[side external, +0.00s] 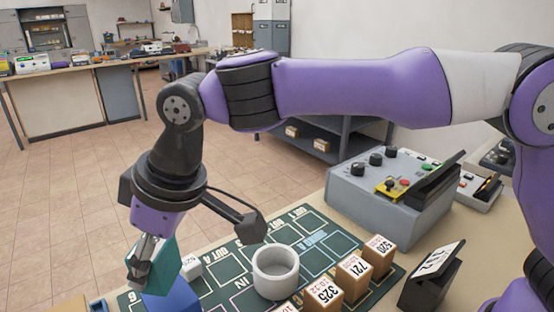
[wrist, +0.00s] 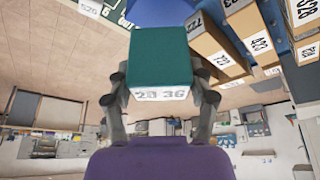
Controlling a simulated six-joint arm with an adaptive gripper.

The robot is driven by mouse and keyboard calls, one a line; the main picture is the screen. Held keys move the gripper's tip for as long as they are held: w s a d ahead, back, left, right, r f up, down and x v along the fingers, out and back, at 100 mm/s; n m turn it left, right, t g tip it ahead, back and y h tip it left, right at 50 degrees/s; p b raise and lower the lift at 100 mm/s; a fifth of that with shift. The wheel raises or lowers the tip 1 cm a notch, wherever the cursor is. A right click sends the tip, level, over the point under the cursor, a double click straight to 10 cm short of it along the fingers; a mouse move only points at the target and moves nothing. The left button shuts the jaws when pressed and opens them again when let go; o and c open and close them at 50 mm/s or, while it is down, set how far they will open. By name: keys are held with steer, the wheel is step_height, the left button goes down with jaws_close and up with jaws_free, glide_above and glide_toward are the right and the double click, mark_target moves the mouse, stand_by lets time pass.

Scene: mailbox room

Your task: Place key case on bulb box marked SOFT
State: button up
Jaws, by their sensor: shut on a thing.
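My gripper (side external: 150,252) is shut on a teal box (side external: 166,258), likely the key case, at the lower left of the side view. In the wrist view the teal box (wrist: 160,58) sits between both fingers of my gripper (wrist: 160,98). Its near white face carries dark characters, roughly "20 3G". A blue box (side external: 176,303) stands just below the held box in the side view, cut by the frame edge. I cannot tell whether they touch. No SOFT marking is readable in either view, so I cannot tell which thing is the bulb box.
A green marked mat (side external: 222,262) covers the table. A white cup (side external: 275,275) stands right of my gripper, and a small white box (side external: 191,267) is closer. Numbered tan boxes (side external: 352,275) line the mat's right side. A grey control box (side external: 385,200) stands behind them.

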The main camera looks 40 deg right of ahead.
mark_target(160, 272)
steer(key=shift+f, duration=1.65)
steer(key=shift+f, duration=0.15)
steer(key=o, duration=1.2)
steer(key=v, duration=1.2)
steer(key=d+m+t+h, duration=0.1)
steer(key=d+m, duration=0.3)
steer(key=d, duration=1.1)
steer(key=s+d+f+m, duration=0.1)
steer(key=s+d+f, duration=0.1)
steer(key=s+d, duration=0.1)
steer(key=s+d+f+m+h, duration=0.1)
steer(key=s+d+f+m, duration=0.1)
steer(key=d, duration=0.4)
steer(key=s+d+f+m+t+h, duration=0.1)
steer(key=s+d+f+m, duration=0.1)
steer(key=s+d+f, duration=0.1)
steer(key=shift+s+d, duration=0.75)
steer(key=shift+d, duration=0.1)
